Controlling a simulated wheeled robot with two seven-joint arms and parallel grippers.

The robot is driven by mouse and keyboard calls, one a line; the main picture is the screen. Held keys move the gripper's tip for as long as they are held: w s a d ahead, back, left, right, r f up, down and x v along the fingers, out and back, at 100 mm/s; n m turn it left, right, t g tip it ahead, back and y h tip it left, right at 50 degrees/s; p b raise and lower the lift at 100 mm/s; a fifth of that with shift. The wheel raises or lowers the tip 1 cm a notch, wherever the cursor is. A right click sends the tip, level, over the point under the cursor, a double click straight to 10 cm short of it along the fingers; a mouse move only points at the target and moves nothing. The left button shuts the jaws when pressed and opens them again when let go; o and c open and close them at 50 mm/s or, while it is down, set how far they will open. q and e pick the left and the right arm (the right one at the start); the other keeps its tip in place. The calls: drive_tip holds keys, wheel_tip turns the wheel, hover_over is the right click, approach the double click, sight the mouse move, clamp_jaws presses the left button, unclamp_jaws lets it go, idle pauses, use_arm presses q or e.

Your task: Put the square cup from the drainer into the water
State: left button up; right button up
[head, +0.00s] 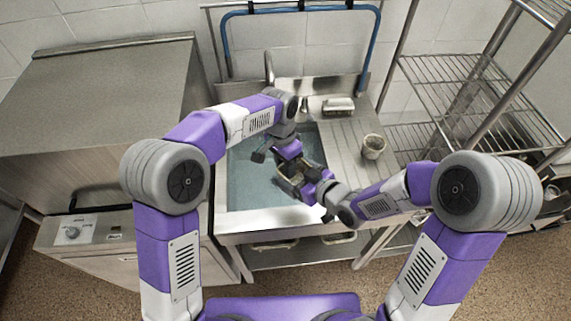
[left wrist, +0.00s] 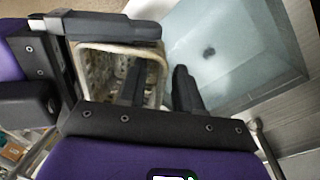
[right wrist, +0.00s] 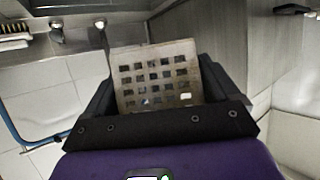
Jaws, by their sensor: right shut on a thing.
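The square cup is a pale perforated basket (head: 291,172) held above the right part of the water-filled basin (head: 245,185). My right gripper (head: 312,186) is shut on it; in the right wrist view its perforated face (right wrist: 157,76) shows between the fingers. My left gripper (head: 287,152) is at the same cup. In the left wrist view its fingers (left wrist: 158,72) are apart, one over the open mouth of the cup (left wrist: 95,68) and one outside, with a side wall between them. Whether they touch the wall is unclear. The drainer (head: 345,150) is the ribbed board right of the basin.
A round perforated cup (head: 373,146) stands on the drainer. A pale rectangular item (head: 338,105) lies near the tap at the back. A steel machine (head: 110,100) stands at left and a wire shelf (head: 455,70) at right. The basin's left side is clear.

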use_arm(q)
drive_tip(key=shift+c, duration=0.5)
clamp_jaws()
use_arm(e)
drive_tip(key=o, duration=0.8)
drive_tip(key=shift+c, duration=0.2)
